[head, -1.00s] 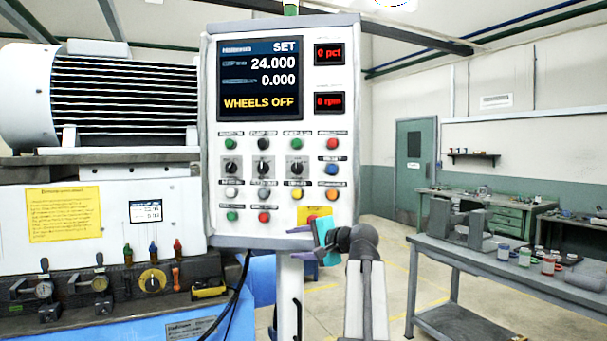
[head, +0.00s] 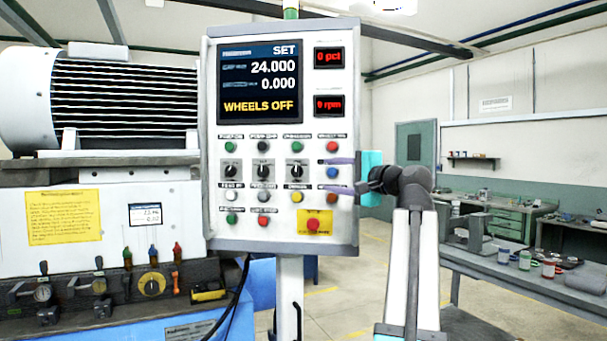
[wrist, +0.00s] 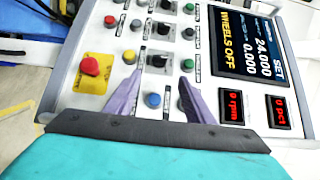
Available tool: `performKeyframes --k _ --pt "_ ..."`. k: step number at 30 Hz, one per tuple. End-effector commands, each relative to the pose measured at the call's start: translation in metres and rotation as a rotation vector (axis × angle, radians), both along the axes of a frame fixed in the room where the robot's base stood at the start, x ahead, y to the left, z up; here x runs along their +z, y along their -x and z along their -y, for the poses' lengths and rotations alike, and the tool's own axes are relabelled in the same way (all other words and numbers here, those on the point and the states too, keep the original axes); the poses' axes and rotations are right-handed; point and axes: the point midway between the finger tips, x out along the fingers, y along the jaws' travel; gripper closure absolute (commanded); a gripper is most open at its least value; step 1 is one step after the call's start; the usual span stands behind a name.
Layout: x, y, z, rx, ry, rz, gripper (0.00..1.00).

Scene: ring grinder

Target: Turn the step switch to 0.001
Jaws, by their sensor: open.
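The control panel (head: 212,150) carries a row of three black rotary switches: left (head: 230,171), middle (head: 263,171) and right (head: 297,171). Their labels are too small to read, so I cannot tell which is the step switch. My gripper (head: 328,175) is open and empty at the panel's right side, with its purple fingers pointing left toward the right switch. In the wrist view, the right switch (wrist: 159,62) lies just beyond and between the fingertips, and the blue button (wrist: 153,100) shows between the fingers. I see no clear contact with the switch.
Buttons surround the switches, and a red button on a yellow plate (head: 314,225) sits below my gripper. The screen (head: 259,80) reads SET, 24.000, 0.000 and WHEELS OFF. The grinder (head: 100,220) stands left; a workbench (head: 480,262) stands right.

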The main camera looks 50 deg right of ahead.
Motion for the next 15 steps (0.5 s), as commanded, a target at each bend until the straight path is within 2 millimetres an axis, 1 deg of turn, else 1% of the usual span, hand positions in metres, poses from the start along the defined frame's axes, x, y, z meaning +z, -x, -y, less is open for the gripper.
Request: performKeyframes --k 5,8,15 --pt "0.0 -0.004 0.001 0.001 0.0 -0.001 0.52" --pt "0.0 -0.01 0.002 0.001 0.0 -0.001 0.52" --pt "0.001 -0.037 0.007 0.002 0.0 -0.002 0.52"
